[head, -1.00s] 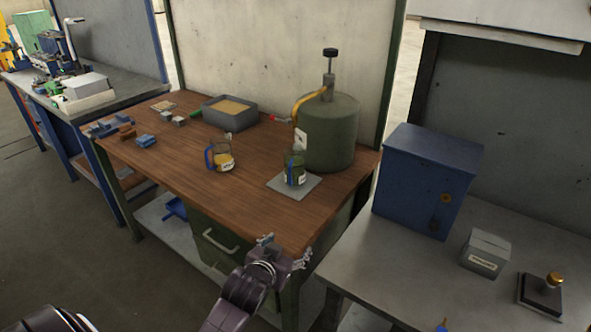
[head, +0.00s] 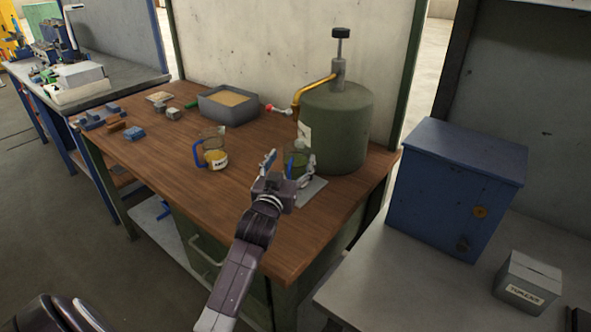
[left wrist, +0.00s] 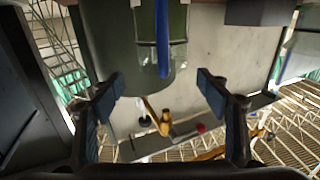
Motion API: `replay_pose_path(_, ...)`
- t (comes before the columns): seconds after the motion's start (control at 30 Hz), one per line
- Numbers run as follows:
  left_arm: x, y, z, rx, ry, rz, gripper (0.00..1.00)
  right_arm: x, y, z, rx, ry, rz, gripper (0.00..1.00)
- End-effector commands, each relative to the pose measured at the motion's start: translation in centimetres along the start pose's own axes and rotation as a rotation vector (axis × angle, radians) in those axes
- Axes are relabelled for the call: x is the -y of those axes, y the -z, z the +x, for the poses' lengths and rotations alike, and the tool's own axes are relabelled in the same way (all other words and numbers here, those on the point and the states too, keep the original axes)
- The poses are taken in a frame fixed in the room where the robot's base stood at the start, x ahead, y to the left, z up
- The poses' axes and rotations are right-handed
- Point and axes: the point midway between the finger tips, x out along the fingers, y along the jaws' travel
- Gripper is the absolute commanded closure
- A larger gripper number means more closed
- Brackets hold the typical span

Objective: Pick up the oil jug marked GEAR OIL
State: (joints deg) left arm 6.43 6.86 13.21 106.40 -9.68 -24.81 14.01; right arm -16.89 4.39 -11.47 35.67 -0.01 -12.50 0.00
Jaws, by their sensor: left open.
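A jug with dark green contents and a blue handle (head: 297,160) stands on a grey mat (head: 312,192) in front of the green drum. My left gripper (head: 287,168) is open right in front of it and hides much of it. In the left wrist view the jug (left wrist: 174,22) is at the top, its blue handle (left wrist: 163,45) above and between the open fingers (left wrist: 163,88), which have not closed on it. A second jug with amber contents (head: 215,158), a blue handle and a white label stands to the left. I cannot read either jug's label.
The green drum (head: 336,130) with a yellow pipe (head: 308,92) and red-tipped tap stands close behind the jug. A grey tray (head: 228,105) and small blocks lie further back left. A blue cabinet (head: 455,190) is on the right bench. The wooden bench front (head: 215,215) is clear.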

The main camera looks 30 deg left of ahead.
Motion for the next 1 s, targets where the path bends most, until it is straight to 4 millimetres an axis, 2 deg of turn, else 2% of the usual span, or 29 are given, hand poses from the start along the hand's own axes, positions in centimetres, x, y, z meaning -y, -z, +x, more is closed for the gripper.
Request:
replay_pose_path(0.03, 0.1, 0.1, 0.4, 0.001, 0.0, 0.001, 0.31, 0.0, -1.2, -0.3, 0.017, 0.0, -0.001, 0.6)
replay_pose_path(0.1, 0.2, 0.2, 1.2, 0.001, 0.0, 0.002, 0.31, -0.1, -2.3, -0.6, 0.034, 0.0, -0.002, 0.6)
replay_pose_path(0.17, 0.4, 0.1, 2.0, 0.002, 0.001, 0.001, 0.31, -0.1, -2.7, -0.9, 0.04, -0.001, -0.002, 0.6)
replay_pose_path(0.27, 0.6, 0.1, 3.3, 0.003, 0.001, 0.001, 0.31, -0.3, -2.5, -1.3, 0.037, -0.003, -0.003, 0.6)
replay_pose_path(0.4, 0.5, 0.0, 4.7, 0.001, 0.0, 0.001, 0.31, -0.5, -0.9, -1.3, 0.016, -0.005, -0.003, 0.6)
replay_pose_path(0.53, 0.5, -0.2, 5.1, 0.003, 0.0, 0.001, 0.31, -0.6, 0.3, -1.3, -0.004, -0.007, -0.002, 0.6)
replay_pose_path(0.7, 0.5, -0.2, 5.1, 0.002, 0.0, 0.001, 0.31, -0.6, 0.3, -1.3, -0.003, -0.007, -0.002, 0.6)
replay_pose_path(0.77, 0.5, -0.2, 5.1, 0.002, 0.0, 0.001, 0.35, -0.6, 0.2, -1.3, -0.001, -0.006, -0.002, 0.6)
replay_pose_path(1.0, 0.5, -0.2, 5.1, 0.002, 0.0, 0.001, 0.62, 0.0, -0.7, -1.3, 0.012, 0.001, 0.0, 0.6)
